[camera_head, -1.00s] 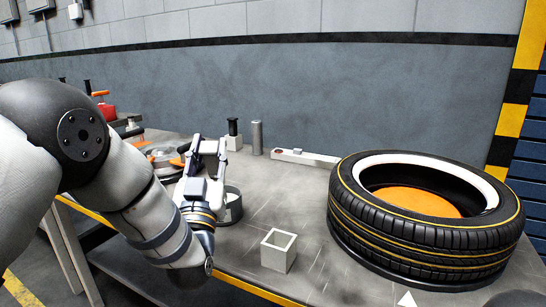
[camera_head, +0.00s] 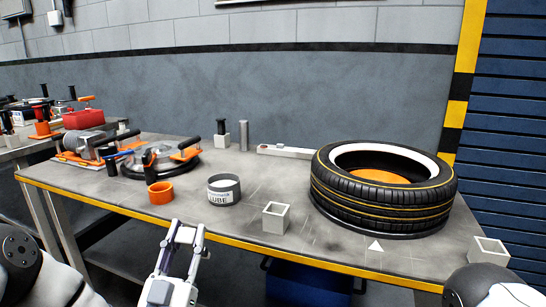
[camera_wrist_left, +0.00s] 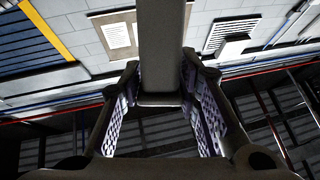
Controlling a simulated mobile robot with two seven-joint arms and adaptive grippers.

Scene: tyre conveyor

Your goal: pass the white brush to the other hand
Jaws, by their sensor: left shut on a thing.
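My left gripper (camera_head: 187,228) is in the lower left of the head view, raised in front of the table's front edge with its fingers pointing up. It is shut on the white brush, which shows in the left wrist view as a shaded grey bar (camera_wrist_left: 162,40) between the two fingers. In the head view the brush can hardly be made out between the fingers. My right gripper is out of view; only a dark rounded part of my right arm shows at the lower right corner.
Another square holder (camera_head: 489,250) stands at the right. The space before the front edge is open.

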